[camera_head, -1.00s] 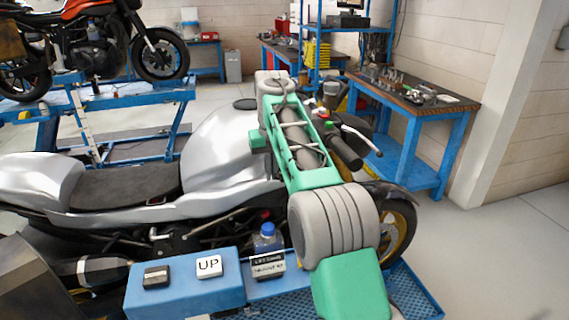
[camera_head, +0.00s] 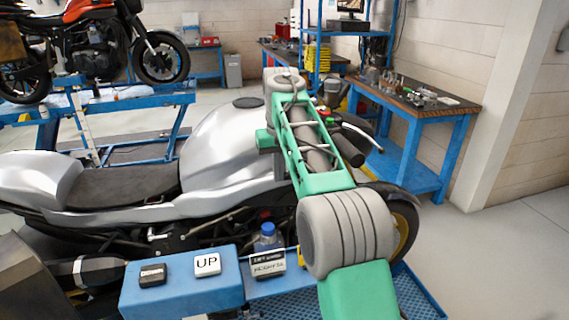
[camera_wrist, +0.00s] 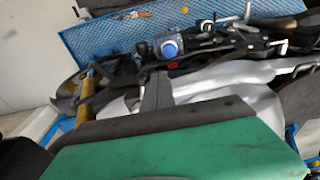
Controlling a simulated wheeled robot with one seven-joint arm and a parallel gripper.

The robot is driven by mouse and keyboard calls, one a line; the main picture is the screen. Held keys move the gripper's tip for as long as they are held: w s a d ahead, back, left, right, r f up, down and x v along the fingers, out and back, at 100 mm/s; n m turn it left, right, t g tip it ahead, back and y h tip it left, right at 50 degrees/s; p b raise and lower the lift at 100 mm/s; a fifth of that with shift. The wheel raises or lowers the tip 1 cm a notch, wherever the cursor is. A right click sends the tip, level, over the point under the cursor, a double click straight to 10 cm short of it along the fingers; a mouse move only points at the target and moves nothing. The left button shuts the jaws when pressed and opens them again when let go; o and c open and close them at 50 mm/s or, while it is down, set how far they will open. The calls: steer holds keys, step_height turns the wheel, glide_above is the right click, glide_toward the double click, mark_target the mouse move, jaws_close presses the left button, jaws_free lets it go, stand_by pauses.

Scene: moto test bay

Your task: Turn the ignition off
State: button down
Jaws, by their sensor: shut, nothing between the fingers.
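The silver motorcycle (camera_head: 225,150) stands side-on in the head view, its handlebar grip (camera_head: 348,150) and red switch (camera_head: 323,110) just right of my arm. The ignition and any key cannot be made out; my arm covers the middle of the cockpit. My gripper shows in the wrist view as dark fingers (camera_wrist: 156,92) close together beyond the green housing. They are shut with nothing between them, in front of the silver bodywork (camera_wrist: 225,85). A gold fork leg (camera_wrist: 86,95) is left of them. In the head view my gripper is mostly hidden behind my arm.
A blue control box with an UP button (camera_head: 207,264) and a dark button (camera_head: 152,275) stands in front. A blue-capped bottle (camera_head: 268,238) is beside it, also in the wrist view (camera_wrist: 169,48). A workbench (camera_head: 415,100) stands behind right; the right floor is clear.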

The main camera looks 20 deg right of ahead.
steer(key=shift+d, duration=0.1)
steer(key=shift+s+d+b, duration=0.35)
steer(key=shift+d+b, duration=0.1)
steer(key=shift+b, duration=0.05)
stand_by(0.3)
steer(key=shift+s+d+b, duration=0.2)
steer(key=shift+d+b, duration=0.1)
steer(key=shift+d, duration=0.25)
steer(key=shift+r, duration=0.1)
